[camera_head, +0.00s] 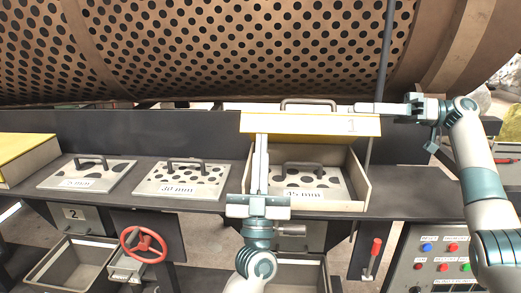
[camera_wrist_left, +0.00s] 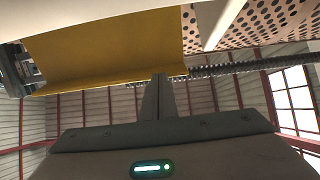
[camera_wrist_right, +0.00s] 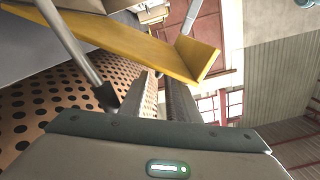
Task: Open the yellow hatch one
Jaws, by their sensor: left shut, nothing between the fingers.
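Yellow hatch one (camera_head: 310,125), marked "1", is raised above its pale box, whose inside with a 45 mm screen plate (camera_head: 315,180) is visible. Its yellow underside shows in the left wrist view (camera_wrist_left: 110,55) and a yellow panel in the right wrist view (camera_wrist_right: 160,48). A grey handle (camera_head: 310,101) shows at its top. My left gripper (camera_head: 262,137) is shut and empty, pointing up with its fingertips at the hatch's lower left edge. My right gripper (camera_head: 340,108) looks shut, pointing left from the right side near the hatch's top right. Whether either touches it is unclear.
Loose 30 mm (camera_head: 182,183) and smaller-holed (camera_head: 86,176) screen plates lie on the dark bench. Another yellow lid (camera_head: 25,148) is at far left. The perforated drum (camera_head: 230,45) is behind. A red handwheel (camera_head: 143,248), red lever (camera_head: 373,255) and button panel (camera_head: 440,255) are below.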

